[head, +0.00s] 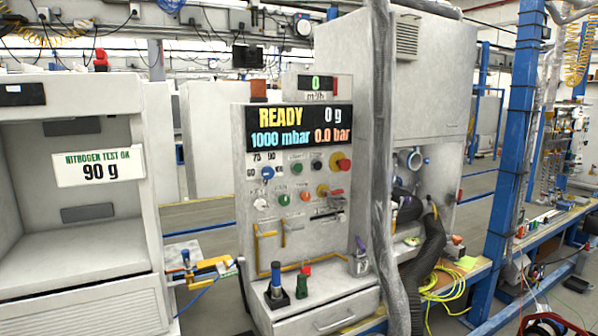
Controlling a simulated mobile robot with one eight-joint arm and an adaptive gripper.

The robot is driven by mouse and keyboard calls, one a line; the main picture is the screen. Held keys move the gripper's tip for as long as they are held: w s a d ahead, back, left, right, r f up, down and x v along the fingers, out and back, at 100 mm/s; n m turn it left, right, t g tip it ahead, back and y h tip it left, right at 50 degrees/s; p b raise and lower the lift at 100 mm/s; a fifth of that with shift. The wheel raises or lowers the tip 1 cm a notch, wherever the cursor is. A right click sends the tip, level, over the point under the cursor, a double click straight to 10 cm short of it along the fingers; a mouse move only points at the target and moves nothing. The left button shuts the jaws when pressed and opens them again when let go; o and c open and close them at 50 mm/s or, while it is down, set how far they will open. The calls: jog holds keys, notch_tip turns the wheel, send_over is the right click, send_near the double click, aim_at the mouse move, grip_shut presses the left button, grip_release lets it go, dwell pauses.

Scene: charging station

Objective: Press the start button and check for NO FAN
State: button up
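The charging station panel (244,190) stands in the middle of the head view. Its display (291,127) reads READY, 0 g, 1000 mbar and 0.0 bar. Below it are a blue knob (267,172), a green button (283,199), another green control (297,168), a black one (316,165), an orange one (305,196) and a red mushroom button (343,164) on yellow. The small labels are too blurred to read, so I cannot tell which is the start button. My gripper is not in view.
A grey vertical hose (381,150) hangs just right of the panel. A white cabinet at the left bears a sign (98,167) reading NITROGEN TEST OK, 90 g. Handled tools (276,284) stand on the lower ledge. A blue post (512,150) and black hose (425,262) are at the right.

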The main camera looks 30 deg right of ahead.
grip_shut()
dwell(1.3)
